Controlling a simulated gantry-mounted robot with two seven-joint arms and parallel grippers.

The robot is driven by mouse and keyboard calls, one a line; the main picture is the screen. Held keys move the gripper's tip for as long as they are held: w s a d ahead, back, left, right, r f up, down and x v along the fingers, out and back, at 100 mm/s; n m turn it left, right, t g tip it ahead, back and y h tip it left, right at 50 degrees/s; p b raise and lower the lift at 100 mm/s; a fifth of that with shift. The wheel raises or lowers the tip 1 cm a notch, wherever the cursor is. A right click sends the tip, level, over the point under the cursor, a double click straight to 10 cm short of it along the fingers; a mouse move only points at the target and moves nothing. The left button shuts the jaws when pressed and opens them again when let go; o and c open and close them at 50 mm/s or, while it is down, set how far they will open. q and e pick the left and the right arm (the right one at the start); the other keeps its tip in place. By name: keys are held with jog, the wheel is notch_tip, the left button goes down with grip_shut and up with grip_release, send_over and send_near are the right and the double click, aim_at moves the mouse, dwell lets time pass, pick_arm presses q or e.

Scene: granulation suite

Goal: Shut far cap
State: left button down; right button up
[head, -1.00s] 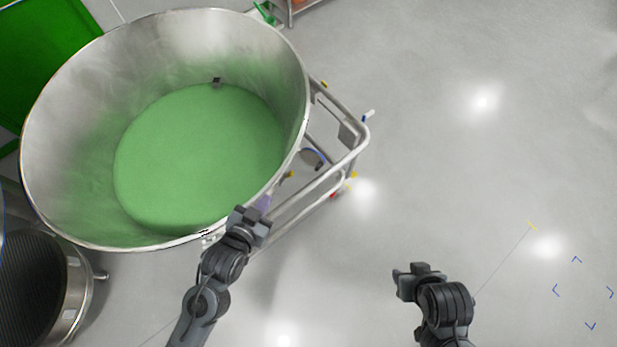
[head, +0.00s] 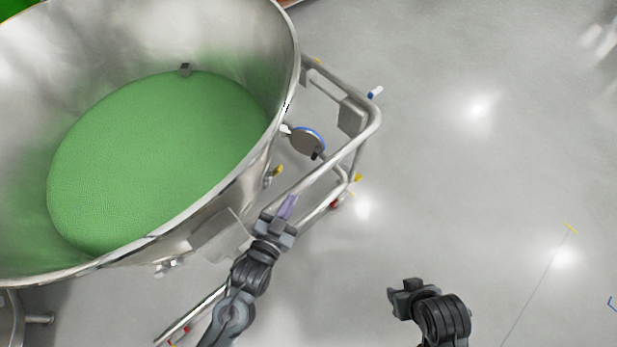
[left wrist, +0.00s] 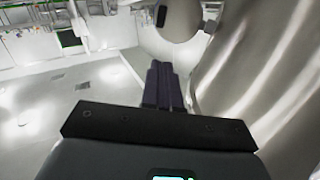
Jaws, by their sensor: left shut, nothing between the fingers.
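The far cap looks to be the round grey disc with a blue rim (head: 306,142) on the outer right side of the large steel bin (head: 205,225). It stands out from the bin wall, inside the frame rails. A round pale disc, probably this cap, shows at the top of the left wrist view (left wrist: 178,20). My left gripper (head: 288,207) is shut and empty, beside the bin wall, nearer than the cap and apart from it. Its dark purple fingers lie together in the left wrist view (left wrist: 162,86). My right gripper (head: 400,291) hangs over the floor; its fingers are unclear.
The bin holds green granules (head: 160,160). A tubular steel frame (head: 372,125) runs around its right side, close to my left gripper. The grey floor on the right is clear.

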aim_at(315, 157)
pick_arm(q)
jog(key=f+b+x, duration=0.1)
jog(key=b+x, duration=0.2)
jog(key=x, duration=0.2)
jog(key=f+b+x, duration=0.1)
jog(key=b+x, duration=0.2)
jog(key=x, duration=0.2)
jog(key=b+x, duration=0.3)
jog(key=x, duration=0.2)
jog(key=shift+w+f, duration=0.1)
jog(key=shift+f, duration=0.35)
pick_arm(e)
notch_tip(315, 157, down, 11)
jog(key=shift+d, duration=0.1)
